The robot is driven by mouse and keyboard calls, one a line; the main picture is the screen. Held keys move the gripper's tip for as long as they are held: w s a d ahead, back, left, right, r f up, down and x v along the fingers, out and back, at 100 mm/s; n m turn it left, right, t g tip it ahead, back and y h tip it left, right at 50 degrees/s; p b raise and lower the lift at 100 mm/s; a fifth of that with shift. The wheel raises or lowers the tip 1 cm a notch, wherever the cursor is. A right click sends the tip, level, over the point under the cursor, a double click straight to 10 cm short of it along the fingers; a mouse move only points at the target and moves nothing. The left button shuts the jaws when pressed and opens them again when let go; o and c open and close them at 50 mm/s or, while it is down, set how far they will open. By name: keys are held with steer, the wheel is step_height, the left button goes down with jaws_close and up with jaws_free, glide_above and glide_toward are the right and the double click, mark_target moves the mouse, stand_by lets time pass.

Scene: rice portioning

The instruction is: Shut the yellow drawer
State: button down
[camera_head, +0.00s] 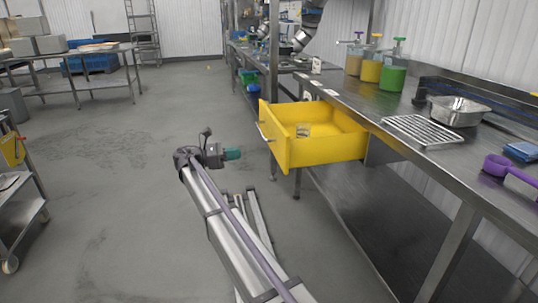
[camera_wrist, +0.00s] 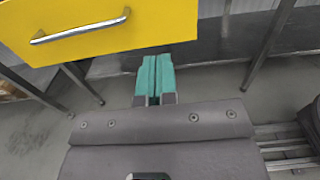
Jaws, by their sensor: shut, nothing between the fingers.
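The yellow drawer (camera_head: 325,149) is pulled out from under the steel counter in the head view. A small, pale, box-like item (camera_head: 303,130) lies inside it. The drawer's front has a metal bar handle (camera_head: 264,132); the front (camera_wrist: 90,46) and the handle (camera_wrist: 80,27) also show in the wrist view. My gripper (camera_head: 232,154), with green fingertips, is in front of the drawer, to its left and apart from it. In the wrist view my gripper (camera_wrist: 155,75) is shut and empty, with its fingertips near the drawer front's lower edge.
The steel counter (camera_head: 440,148) carries a wire rack (camera_head: 422,129), a metal pan (camera_head: 458,111), a purple scoop (camera_head: 510,168) and several pump-topped containers (camera_head: 392,77). Table legs stand below the drawer. The grey floor (camera_head: 110,150) to the left is clear, with a trolley (camera_head: 15,190) at the far left.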

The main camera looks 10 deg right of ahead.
mark_target(280, 148)
steer(key=d, duration=1.4)
steer(key=shift+d, duration=0.15)
